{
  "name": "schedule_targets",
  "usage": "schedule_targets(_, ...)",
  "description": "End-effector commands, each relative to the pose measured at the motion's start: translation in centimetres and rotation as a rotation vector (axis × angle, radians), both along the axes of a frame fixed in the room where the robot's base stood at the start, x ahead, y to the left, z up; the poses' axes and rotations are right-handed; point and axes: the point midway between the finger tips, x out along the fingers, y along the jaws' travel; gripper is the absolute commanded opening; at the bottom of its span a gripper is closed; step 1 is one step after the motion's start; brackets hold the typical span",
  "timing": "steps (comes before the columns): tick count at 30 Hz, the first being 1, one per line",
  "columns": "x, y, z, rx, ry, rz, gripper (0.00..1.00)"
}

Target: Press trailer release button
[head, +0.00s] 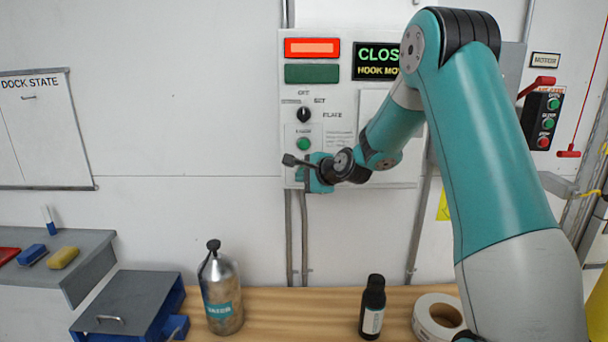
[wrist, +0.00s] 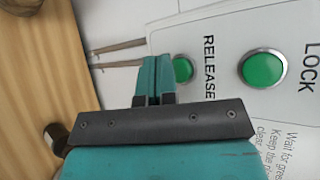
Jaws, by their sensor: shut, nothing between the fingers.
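The green RELEASE button (wrist: 183,69) shows in the wrist view just right of my fingertips, its left edge close to or partly behind them. In the head view it is hidden behind my gripper (head: 312,180). The green LOCK button (wrist: 263,68) is further right in the wrist view; the head view shows it as the green button (head: 304,144) above my gripper. My gripper (wrist: 151,80) is shut and empty, with its teal fingers together, in front of the panel's lower part. I cannot tell whether the tips touch the panel.
The control panel (head: 342,78) has a lit red lamp (head: 312,48), a dark green lamp (head: 312,74), a black selector knob (head: 304,115) and a partly hidden display (head: 374,61). Below, a wooden bench (head: 285,310) holds a metal bottle (head: 221,285), a black bottle (head: 373,305) and a tape roll (head: 422,318).

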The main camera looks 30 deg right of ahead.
Motion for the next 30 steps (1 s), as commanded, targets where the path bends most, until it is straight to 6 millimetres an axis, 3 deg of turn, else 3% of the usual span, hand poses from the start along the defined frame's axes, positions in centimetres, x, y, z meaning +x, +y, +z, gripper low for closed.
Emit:
schedule_targets(5,-0.3,0.2,0.0,0.0,0.001,0.001,0.0)
schedule_targets(19,-3.9,2.6,-0.1,0.0,0.001,0.001,0.0)
schedule_targets(30,-4.1,2.8,0.0,0.0,0.0,0.0,0.0)
